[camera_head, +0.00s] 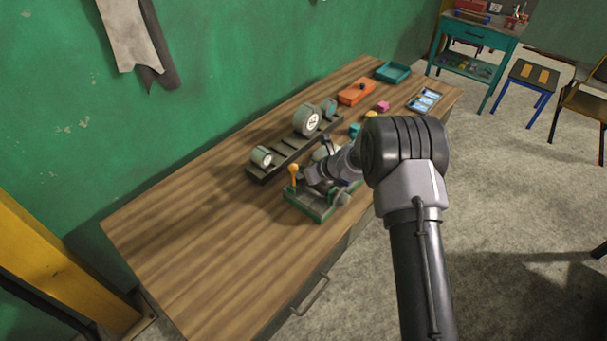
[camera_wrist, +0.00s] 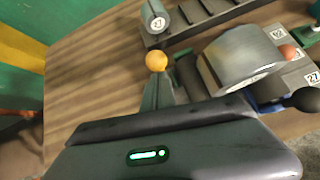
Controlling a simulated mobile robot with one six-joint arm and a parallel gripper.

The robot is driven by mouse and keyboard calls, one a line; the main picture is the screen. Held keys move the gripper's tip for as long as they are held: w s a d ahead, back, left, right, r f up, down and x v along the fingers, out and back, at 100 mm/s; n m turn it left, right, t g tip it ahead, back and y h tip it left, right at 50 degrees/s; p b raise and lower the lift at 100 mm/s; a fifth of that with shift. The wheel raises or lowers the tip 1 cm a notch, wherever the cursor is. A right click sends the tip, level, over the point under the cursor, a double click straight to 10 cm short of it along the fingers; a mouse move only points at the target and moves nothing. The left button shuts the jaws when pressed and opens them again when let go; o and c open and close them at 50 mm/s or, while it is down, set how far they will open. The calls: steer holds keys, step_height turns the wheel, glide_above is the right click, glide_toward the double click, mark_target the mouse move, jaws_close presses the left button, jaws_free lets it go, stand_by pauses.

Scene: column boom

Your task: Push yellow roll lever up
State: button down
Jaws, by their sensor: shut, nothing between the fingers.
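The yellow roll lever (camera_head: 294,171) stands on the left end of a green-based device (camera_head: 305,208) on the wooden bench. Its round yellow-orange knob (camera_wrist: 156,61) shows at the upper middle of the wrist view. My gripper (camera_head: 306,179) is low over the device, just right of the lever. It is shut and empty. The knob appears just beyond the gripper body in the wrist view; I cannot tell whether they touch. A large grey roll (camera_wrist: 243,57) lies right of the knob. My wrist hides part of the device.
A dark rack (camera_head: 290,152) with grey rolls stands behind the device. An orange box (camera_head: 356,92), a teal tray (camera_head: 393,72) and small coloured blocks lie farther along the bench. The bench (camera_head: 190,225) is clear at the left. A green wall stands behind it.

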steer(key=shift+w+a+r, duration=0.3)
steer(key=shift+w+r, duration=0.05)
steer(key=shift+r, duration=0.3)
steer(key=shift+s+a+r, duration=0.1)
steer(key=shift+r, duration=0.1)
